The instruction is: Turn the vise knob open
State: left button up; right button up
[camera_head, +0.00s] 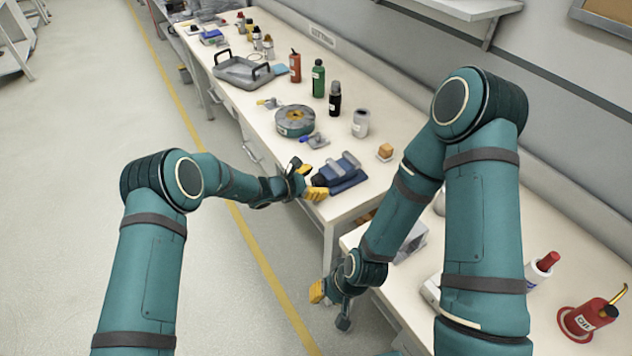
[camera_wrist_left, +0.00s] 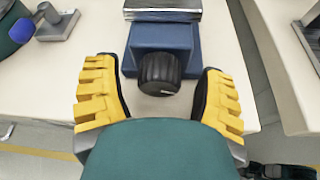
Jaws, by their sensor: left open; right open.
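A blue vise (camera_head: 343,174) sits at the near corner of the white workbench. In the left wrist view its blue body (camera_wrist_left: 183,40) shows with a black ribbed knob (camera_wrist_left: 159,74) facing me and a grey metal jaw (camera_wrist_left: 162,10) at the top edge. My left gripper (camera_head: 312,183) is at the knob's end of the vise. Its yellow fingers (camera_wrist_left: 160,98) are open, one on each side of the knob, with gaps on both sides. My right gripper (camera_head: 329,307) hangs low beside the nearer bench, open and away from the vise.
A gap separates this bench from the nearer bench (camera_head: 480,240). Floor at left is clear.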

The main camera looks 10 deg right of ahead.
pick_arm(q)
jog(key=shift+w+d, duration=0.1)
jog(key=shift+d, duration=0.05)
jog(key=c, duration=1.2)
jog(key=n+g+b, duration=0.1)
jog(key=n+g, duration=0.1)
jog(key=n, duration=0.1)
jog(key=shift+f+h, duration=0.15)
jog(key=shift+h, duration=0.25)
jog(key=shift+n+g+h+b, duration=0.3)
jog(key=shift+n+g+b, duration=0.25)
jog(key=shift+n, duration=0.35)
